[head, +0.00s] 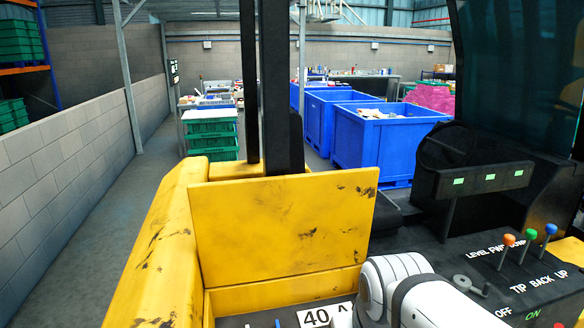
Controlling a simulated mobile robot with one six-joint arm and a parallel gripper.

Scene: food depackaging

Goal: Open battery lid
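A scuffed yellow panel (285,232) stands upright in the middle of the yellow vehicle body (165,255). No part is marked as the battery lid, and I cannot tell whether this panel is that lid. Part of my white arm (405,290) shows at the bottom, right of centre, in front of the yellow body. My gripper does not show in this view.
A dark console (500,262) with orange, green and blue knobbed levers is at right. A "40" plate (315,318) lies at the bottom. A dark mast (278,90) rises behind the panel. Blue bins (375,145) and green crates (210,133) stand beyond; the left aisle (85,215) is clear.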

